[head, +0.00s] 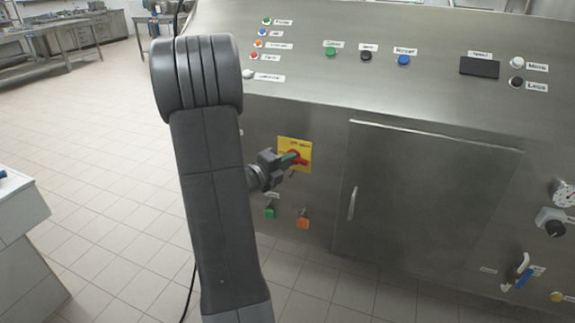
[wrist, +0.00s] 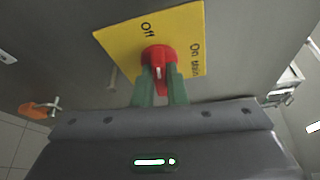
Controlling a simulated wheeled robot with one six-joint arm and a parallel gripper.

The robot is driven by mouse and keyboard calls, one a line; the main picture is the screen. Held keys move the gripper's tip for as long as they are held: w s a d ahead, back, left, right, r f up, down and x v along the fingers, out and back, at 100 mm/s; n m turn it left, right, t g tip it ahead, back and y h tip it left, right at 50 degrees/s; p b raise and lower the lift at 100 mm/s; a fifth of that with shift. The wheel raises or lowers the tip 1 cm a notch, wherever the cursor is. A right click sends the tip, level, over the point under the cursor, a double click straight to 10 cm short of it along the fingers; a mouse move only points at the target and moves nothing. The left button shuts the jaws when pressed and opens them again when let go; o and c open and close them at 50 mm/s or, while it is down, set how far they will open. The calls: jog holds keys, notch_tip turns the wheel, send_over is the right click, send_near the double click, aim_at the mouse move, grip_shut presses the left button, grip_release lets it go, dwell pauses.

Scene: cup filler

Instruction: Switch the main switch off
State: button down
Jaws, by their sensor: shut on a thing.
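The main switch is a red rotary knob (wrist: 158,58) on a yellow plate (wrist: 120,42) marked Off and On, seen close up in the wrist view. In the head view the yellow plate (head: 303,146) sits on the machine's steel front, with the red knob (head: 297,158) partly hidden by my gripper. My gripper (wrist: 159,85) has its two green fingers on either side of the knob's grip and is shut on it. It also shows in the head view (head: 288,160). Part of the knob is hidden between the fingers.
A closed steel door (head: 430,200) with a vertical handle is right of the switch. Buttons and a dark display (head: 479,67) line the panel above. Tiled floor (head: 100,150) is open at left.

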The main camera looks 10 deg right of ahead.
jog(key=shift+f+n+h+b, duration=0.1)
jog(key=shift+n+h+b, duration=0.4)
jog(key=shift+n, duration=0.6)
jog(key=c, duration=1.5)
grip_release()
jog(key=shift+o, duration=0.2)
jog(key=v, duration=1.4)
jog(key=shift+d, duration=0.15)
